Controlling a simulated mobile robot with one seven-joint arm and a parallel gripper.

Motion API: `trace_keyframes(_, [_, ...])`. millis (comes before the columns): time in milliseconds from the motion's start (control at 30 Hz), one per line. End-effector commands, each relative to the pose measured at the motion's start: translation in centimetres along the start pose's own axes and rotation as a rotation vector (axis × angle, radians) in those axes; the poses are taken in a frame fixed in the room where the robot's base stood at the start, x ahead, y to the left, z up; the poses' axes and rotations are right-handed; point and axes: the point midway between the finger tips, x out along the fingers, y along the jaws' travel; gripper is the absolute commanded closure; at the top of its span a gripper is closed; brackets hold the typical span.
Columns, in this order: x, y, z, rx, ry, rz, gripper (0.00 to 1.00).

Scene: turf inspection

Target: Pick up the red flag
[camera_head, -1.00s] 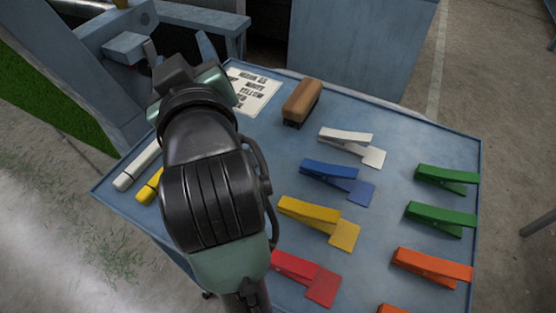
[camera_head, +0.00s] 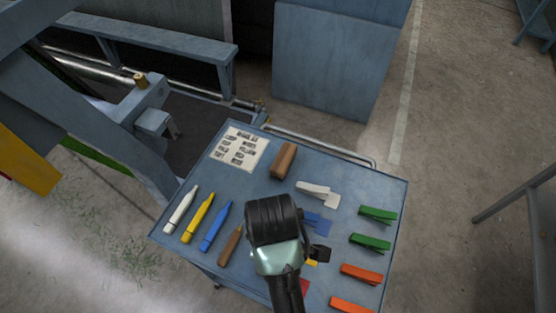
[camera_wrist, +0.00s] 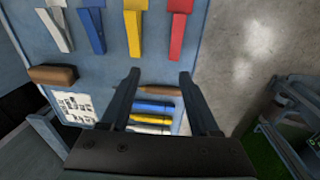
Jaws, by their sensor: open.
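The red flag (camera_wrist: 178,28) is a red clip with a flat square end. It lies on the blue table at the top of the wrist view, at the right end of a row with yellow, blue and white flags. In the head view only a small red corner (camera_head: 305,286) shows beside my arm, which hides the rest. My gripper (camera_wrist: 159,74) is open and empty. Its two dark fingers point toward the table, with the red flag beyond their tips in the picture. The fingers are not clear in the head view.
The table (camera_head: 340,250) also holds green clips (camera_head: 377,215), orange clips (camera_head: 361,274), a brown block (camera_head: 284,160), a printed sheet (camera_head: 239,148) and several markers (camera_head: 198,217). A rail (camera_head: 315,145) runs along its far edge. Open floor (camera_head: 450,150) lies to the right.

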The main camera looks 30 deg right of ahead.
Motion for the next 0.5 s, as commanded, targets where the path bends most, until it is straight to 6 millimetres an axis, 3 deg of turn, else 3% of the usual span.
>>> trace_keyframes(33, [-1.1,-0.5,0.6,-0.008,-0.022,-0.028,0.38])
trace_keyframes(200, [-0.9,-1.6,1.8,-0.025,-0.059,-0.077,0.38])
trace_keyframes(500, [4.3,-2.2,2.3,-0.027,-0.064,-0.084,0.38])
